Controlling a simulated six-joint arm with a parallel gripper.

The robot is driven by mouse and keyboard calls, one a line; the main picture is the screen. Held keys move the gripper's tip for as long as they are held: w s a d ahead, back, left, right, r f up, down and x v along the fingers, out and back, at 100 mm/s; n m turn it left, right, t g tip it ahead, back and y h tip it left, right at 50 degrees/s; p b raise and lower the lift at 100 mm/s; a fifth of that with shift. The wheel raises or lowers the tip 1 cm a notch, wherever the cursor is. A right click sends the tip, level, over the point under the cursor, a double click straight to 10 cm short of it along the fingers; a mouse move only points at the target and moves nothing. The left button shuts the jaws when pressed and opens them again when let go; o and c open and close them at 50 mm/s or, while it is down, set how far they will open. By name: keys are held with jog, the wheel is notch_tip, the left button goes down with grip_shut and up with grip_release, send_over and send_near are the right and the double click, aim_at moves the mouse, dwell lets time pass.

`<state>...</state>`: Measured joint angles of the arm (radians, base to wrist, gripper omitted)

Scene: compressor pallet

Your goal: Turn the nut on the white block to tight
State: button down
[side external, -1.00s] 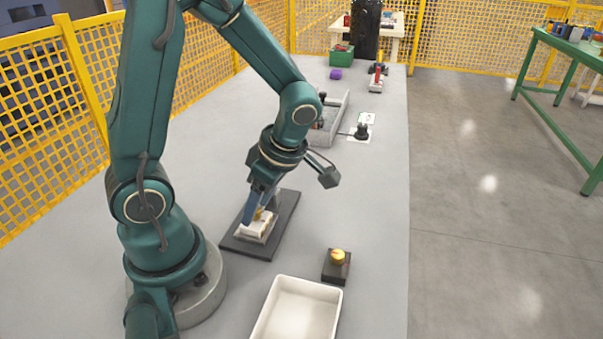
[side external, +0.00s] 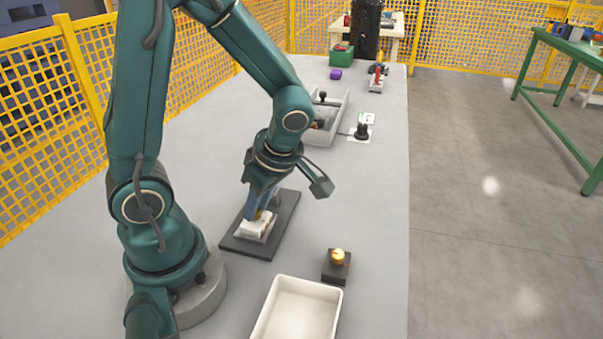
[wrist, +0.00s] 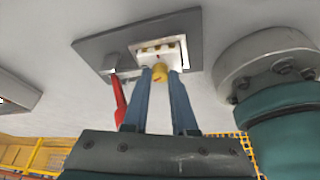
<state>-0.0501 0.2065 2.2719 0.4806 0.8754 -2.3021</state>
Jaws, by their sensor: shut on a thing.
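The white block (side external: 250,231) sits on a dark plate (side external: 286,215) on the table near my arm's base. In the wrist view, the white block (wrist: 150,51) has a yellow nut (wrist: 159,73) on its near side. My gripper (wrist: 160,76) has its two blue fingers on either side of this nut, shut on it. In the side view, my gripper (side external: 259,215) reaches down to the block and mostly hides the nut. A red lever (wrist: 118,101) shows left of the fingers in the wrist view.
An empty white tray (side external: 272,309) and a black block (side external: 335,270) with a yellow knob (side external: 338,255) stand in front. Behind are a grey open box (side external: 322,136), a black knob (side external: 361,131) and a purple item (side external: 336,74). The table's right side is mostly clear.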

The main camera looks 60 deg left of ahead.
aim_at(258, 228)
jog(key=m, duration=0.2)
jog(key=m+t, duration=0.1)
jog(key=m, duration=0.1)
jog(key=shift+s+m+t, duration=0.2)
jog(key=shift+m+t, duration=0.1)
jog(key=shift+s+m+t, duration=0.15)
jog(key=shift+m+t, duration=0.65)
jog(key=shift+m, duration=1.1)
jog(key=c, duration=0.7)
grip_release()
jog(key=shift+v, duration=1.95)
jog(key=shift+d+r, duration=0.3)
jog(key=shift+r, duration=0.3)
